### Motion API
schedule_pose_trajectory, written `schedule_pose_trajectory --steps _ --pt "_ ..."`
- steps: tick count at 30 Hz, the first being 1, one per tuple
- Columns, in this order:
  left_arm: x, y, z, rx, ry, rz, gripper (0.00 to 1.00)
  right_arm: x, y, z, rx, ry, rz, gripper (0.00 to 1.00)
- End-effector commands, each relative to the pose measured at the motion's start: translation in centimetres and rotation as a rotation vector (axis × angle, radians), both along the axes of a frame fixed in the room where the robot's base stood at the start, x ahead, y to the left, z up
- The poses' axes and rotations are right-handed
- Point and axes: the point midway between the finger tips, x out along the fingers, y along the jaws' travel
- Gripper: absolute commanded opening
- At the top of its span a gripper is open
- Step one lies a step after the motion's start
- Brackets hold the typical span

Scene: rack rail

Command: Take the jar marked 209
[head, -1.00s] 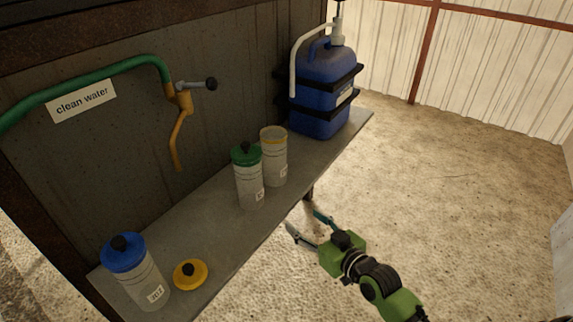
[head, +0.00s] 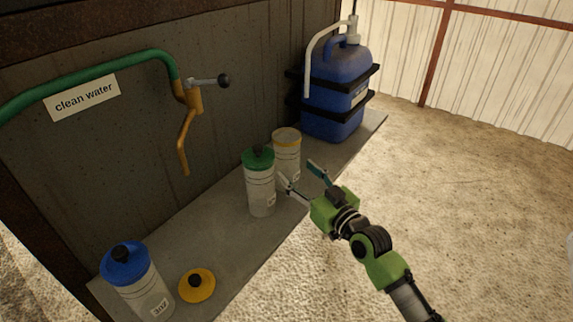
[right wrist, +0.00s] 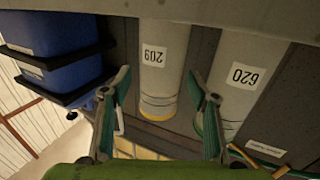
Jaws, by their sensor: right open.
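The jar marked 209 (head: 287,150) is a pale jar with a yellow rim and no lid, standing upright on the shelf. In the right wrist view, which is upside down, the jar (right wrist: 162,60) shows its 209 label between my fingers. My right gripper (head: 300,172) is open in front of the jar, its fingers pointing at it; I cannot tell whether they reach around it. The green-lidded jar (head: 260,188) stands close beside it on the left, and its label reads 620 in the right wrist view (right wrist: 240,80). My left gripper is not in view.
The grey shelf (head: 215,232) carries a blue-lidded jar (head: 140,285) and a loose yellow lid (head: 197,286) at the near end. A blue canister (head: 335,85) stands at the far end. A brass tap (head: 188,110) hangs above the shelf.

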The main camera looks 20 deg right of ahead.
Motion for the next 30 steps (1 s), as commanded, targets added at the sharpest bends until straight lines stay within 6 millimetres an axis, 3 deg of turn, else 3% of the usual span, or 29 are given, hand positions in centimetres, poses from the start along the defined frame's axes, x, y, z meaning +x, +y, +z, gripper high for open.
schedule_pose_trajectory --steps 7,15,24,28,30 --pt "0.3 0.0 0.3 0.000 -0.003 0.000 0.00 1.7 0.6 -0.1 0.002 0.000 0.001 0.55" --pt "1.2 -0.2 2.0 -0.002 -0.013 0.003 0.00 5.2 1.7 -0.3 0.002 0.000 0.000 0.55" --pt "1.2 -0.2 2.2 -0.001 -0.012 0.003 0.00 5.7 1.8 -0.3 0.000 0.001 0.000 0.55" --pt "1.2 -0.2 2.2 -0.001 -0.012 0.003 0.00 5.7 1.8 -0.3 0.000 0.001 0.000 0.23" --pt "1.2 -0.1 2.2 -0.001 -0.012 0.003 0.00 5.7 1.8 -0.3 0.000 0.001 0.000 0.22"
